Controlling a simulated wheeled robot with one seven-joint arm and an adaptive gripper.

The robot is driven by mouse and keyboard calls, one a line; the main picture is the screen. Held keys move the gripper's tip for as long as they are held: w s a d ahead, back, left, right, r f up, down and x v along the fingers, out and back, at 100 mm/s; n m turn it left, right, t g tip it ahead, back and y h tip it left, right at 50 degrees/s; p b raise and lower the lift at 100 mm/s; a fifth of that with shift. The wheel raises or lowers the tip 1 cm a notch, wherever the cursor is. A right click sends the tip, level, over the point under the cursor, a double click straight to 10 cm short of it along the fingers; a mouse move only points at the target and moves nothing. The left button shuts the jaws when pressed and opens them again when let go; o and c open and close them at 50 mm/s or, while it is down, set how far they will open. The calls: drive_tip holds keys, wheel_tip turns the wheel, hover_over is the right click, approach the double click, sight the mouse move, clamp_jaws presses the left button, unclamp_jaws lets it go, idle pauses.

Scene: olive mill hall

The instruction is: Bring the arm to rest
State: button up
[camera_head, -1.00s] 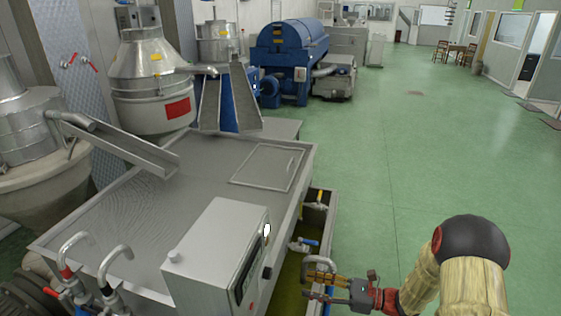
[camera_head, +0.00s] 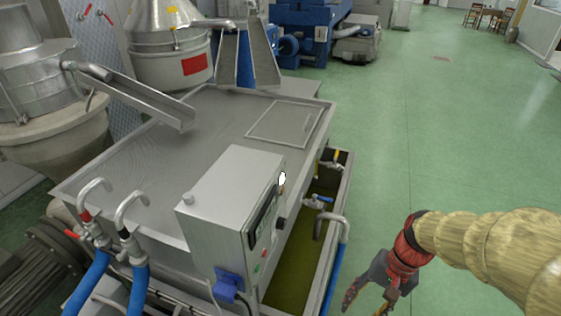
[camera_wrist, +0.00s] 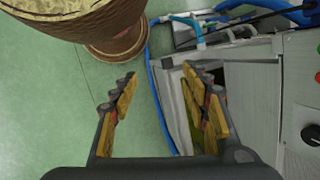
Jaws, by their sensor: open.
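My arm reaches in from the right edge in the head view. My gripper (camera_head: 367,300) hangs at its end, pointing down, over the green floor to the right of the steel machine. In the wrist view my gripper (camera_wrist: 160,100) has its two padded fingers apart with nothing between them. Beyond the fingers are the green floor and the machine's side. The fingers look clear of the machine, though the exact gap cannot be told.
The steel machine (camera_head: 165,150) fills the left and middle, with a control box (camera_head: 222,195) at its front. A blue hose (camera_head: 336,270) and a trough of greenish liquid (camera_head: 300,265) run along its right side. The green floor (camera_head: 460,130) is open to the right.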

wheel_tip(320, 180, up, 11)
drive_tip(key=s+a+n+t+h+b, duration=0.1)
drive_tip(key=s+n+t+h+b, duration=0.1)
drive_tip(key=n+t+b, duration=0.3)
drive_tip(key=shift+s+n+t+h+b, duration=0.45)
drive_tip(key=shift+t+h, duration=0.25)
drive_tip(key=shift+t, duration=0.4)
drive_tip(key=shift+c, duration=0.7)
